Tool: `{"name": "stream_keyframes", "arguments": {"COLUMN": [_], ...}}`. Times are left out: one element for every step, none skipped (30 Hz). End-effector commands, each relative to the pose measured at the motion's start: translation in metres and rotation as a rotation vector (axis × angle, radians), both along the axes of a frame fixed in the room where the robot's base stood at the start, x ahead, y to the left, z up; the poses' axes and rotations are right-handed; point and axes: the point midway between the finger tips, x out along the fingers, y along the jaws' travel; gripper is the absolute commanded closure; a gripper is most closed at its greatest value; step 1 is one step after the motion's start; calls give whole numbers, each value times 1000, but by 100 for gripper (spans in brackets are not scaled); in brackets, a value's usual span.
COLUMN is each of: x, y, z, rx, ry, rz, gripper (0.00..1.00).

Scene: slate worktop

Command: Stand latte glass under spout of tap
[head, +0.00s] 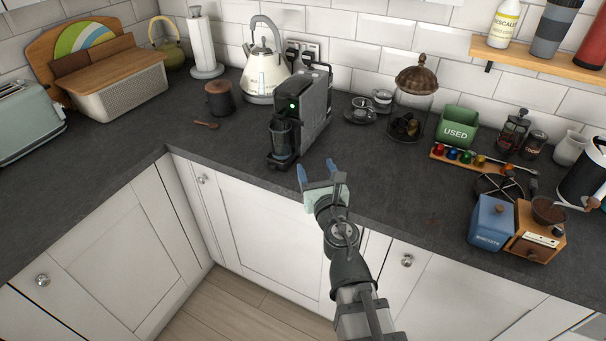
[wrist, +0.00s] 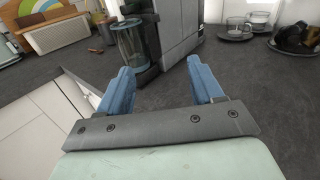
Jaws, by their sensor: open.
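A tall clear glass (head: 282,143), which looks like the latte glass, stands upright at the front of the black and grey coffee machine (head: 314,100), below its head. In the wrist view the glass (wrist: 131,42) shows beyond the left finger, with the machine (wrist: 177,30) behind and to its right. My gripper (head: 317,169) is open and empty, with its blue fingers (wrist: 160,68) apart. It is over the counter's front edge, to the right of the glass and apart from it. I see no sink tap; the machine's spout is too small to make out.
A kettle (head: 262,75) and a dark lidded pot (head: 220,98) stand behind and left of the machine. A glass jar (head: 411,105), a green box (head: 457,126) and a capsule rack (head: 466,157) are at right. The worktop (head: 375,175) right of my gripper is clear.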

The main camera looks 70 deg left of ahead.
Motion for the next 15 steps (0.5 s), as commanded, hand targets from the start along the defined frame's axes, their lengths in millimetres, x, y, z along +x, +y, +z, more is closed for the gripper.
{"name": "stream_keyframes", "arguments": {"x": [-8,-12,-18,-21,-24,-27,-29,-30,-32,-33,-33,-34,-34,-34,-34], "y": [1,1,1,2,1,1,1,1,1,1,1,1,1,1,1], "z": [0,-1,-1,-1,-1,-1,-2,-2,-2,-2,-2,-2,-2,-2,-2], "rx": [-2,-3,-5,-6,-6,-8,-8,-8,-9,-9,-9,-9,-9,-9,-9], "ry": [0,0,0,0,0,0,1,1,1,1,1,1,1,1,1], "rz": [41,62,88,105,119,136,145,153,161,164,167,169,169,169,168], "gripper": [34,34,34,34,34,34,34,34,34,34,34,34,34,34,34]}}
